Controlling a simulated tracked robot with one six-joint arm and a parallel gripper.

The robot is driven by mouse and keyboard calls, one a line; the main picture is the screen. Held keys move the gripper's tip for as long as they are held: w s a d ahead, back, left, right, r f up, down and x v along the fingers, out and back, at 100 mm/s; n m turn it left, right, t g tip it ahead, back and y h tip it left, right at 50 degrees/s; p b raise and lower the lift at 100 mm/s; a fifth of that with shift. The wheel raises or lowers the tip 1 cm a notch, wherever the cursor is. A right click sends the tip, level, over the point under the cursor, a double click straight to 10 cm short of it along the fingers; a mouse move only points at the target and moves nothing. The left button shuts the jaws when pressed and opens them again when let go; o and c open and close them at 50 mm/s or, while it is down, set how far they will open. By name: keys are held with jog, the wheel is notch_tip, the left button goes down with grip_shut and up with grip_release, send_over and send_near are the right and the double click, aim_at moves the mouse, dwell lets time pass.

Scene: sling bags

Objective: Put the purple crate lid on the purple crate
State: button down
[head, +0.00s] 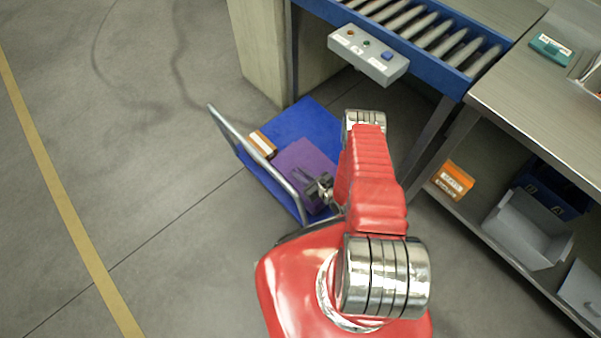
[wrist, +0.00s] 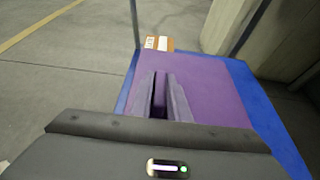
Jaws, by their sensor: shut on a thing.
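A flat purple surface, the purple crate lid (head: 303,156), shows over the blue cart in the head view. It fills the middle of the wrist view (wrist: 205,98). My gripper (head: 322,188) is at its near right part in the head view. In the wrist view my gripper's fingers (wrist: 161,92) point down at the lid, close together, with a narrow purple strip between them. They are shut on part of the lid; the grip itself is partly hidden. I cannot tell the purple crate apart from the lid, nor whether the lid rests on it.
The blue cart (head: 309,116) has a grey push handle (head: 250,155) on its left. An orange and white box (head: 262,144) lies beside the purple surface. A roller conveyor (head: 408,28) and a workbench (head: 525,95) stand to the right. The floor at left is clear.

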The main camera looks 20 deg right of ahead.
jog(key=shift+f, duration=0.3)
jog(key=c, duration=1.6)
grip_release()
jog(key=shift+v, duration=6.9)
jog(key=shift+d, duration=0.1)
